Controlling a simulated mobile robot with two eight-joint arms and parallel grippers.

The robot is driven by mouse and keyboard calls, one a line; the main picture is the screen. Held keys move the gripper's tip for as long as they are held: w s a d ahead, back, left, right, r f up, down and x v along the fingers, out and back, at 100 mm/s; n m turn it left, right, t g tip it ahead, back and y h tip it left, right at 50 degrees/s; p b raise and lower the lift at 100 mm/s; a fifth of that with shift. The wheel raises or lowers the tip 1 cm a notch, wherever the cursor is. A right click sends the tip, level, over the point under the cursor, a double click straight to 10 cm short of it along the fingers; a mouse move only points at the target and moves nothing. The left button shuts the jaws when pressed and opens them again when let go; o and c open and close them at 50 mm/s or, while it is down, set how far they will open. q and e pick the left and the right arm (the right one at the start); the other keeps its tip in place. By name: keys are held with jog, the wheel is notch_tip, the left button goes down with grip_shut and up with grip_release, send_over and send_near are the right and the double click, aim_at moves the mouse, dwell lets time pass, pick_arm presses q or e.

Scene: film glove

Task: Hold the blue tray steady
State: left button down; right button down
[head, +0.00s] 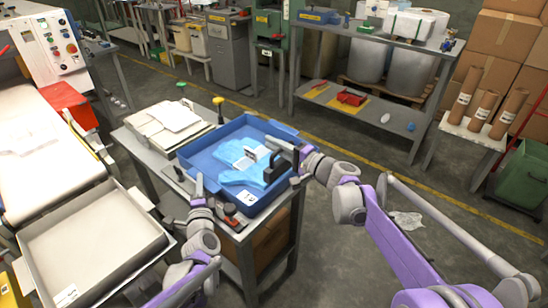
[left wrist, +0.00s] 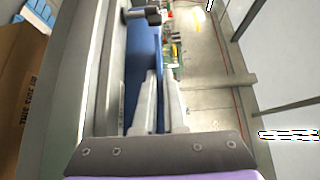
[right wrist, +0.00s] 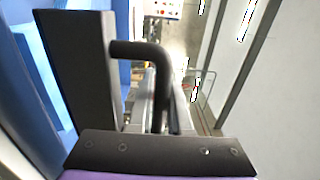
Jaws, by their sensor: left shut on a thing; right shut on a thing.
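The blue tray (head: 207,163) sits on the workbench, with light blue gloves (head: 237,153) and a white label inside it. My left gripper (head: 199,190) is at the tray's near left corner, shut on its edge. My right gripper (head: 290,158) is at the tray's right side, shut on a black handle (right wrist: 135,48). The handle passes between the fingers, beside a dark upright plate (right wrist: 78,75). The blue tray also shows in the right wrist view (right wrist: 22,120).
A pile of white sheets (head: 172,117) lies behind the tray on the left of the bench. A grey bin (head: 95,238) stands at lower left. A small red and black object (head: 233,219) lies by the tray's near edge.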

jog(key=shift+r, duration=1.6)
pick_arm(q)
jog(key=c, duration=0.9)
grip_release()
